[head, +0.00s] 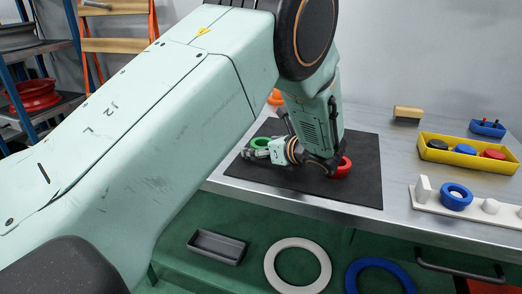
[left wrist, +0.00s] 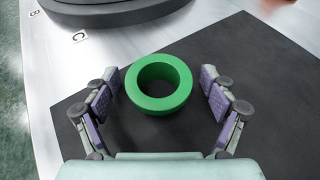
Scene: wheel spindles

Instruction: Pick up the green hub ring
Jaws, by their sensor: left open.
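The green hub ring (left wrist: 158,103) lies on the black mat (left wrist: 255,75) in the left wrist view, its hole facing up. My left gripper (left wrist: 160,88) is open, with one finger on each side of the ring and visible gaps between pads and ring. In the head view, the green ring (head: 260,142) shows near the mat's left side, partly hidden by my left gripper (head: 262,154). My right gripper is not seen in either view.
A red ring (head: 343,167) lies on the mat, partly behind my left arm. On the metal table's right stand a yellow tray (head: 462,159) with pieces and a white spindle board (head: 425,190) with a blue ring (head: 455,196). A wooden block (head: 408,112) lies behind.

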